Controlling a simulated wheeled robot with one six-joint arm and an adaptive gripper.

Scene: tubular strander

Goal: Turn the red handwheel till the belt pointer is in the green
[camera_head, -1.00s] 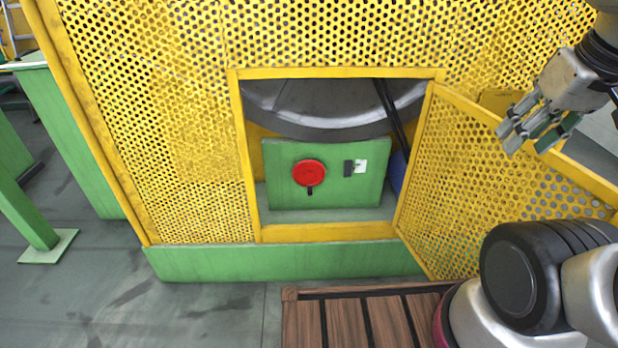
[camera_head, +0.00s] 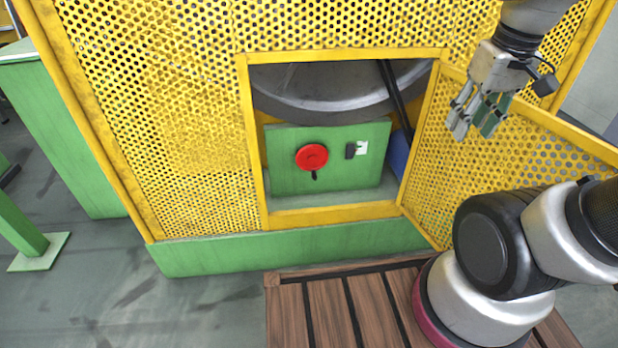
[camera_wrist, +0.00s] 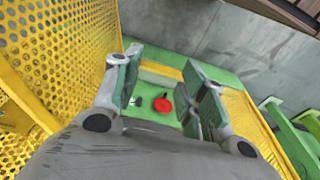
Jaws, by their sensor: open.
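The red handwheel (camera_head: 312,157) with a small dark handle at its lower edge is mounted on a green panel (camera_head: 288,184) inside the opening of the yellow guard. A dark block with a small white plate (camera_head: 361,148) sits right of the wheel; a pointer and a green zone are too small to make out. My gripper (camera_head: 476,127) is open and empty, pointing down in front of the open yellow door, right of and above the wheel. In the wrist view the handwheel (camera_wrist: 162,105) shows between the spread fingers (camera_wrist: 168,95), some distance beyond them.
The perforated yellow door (camera_head: 463,161) stands open to the right of the opening. A dark drum (camera_head: 325,95) and a slanted black bar (camera_head: 396,92) are above the panel. The opening's yellow frame (camera_head: 330,216) surrounds it. Wooden slats (camera_head: 327,309) lie on the floor in front.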

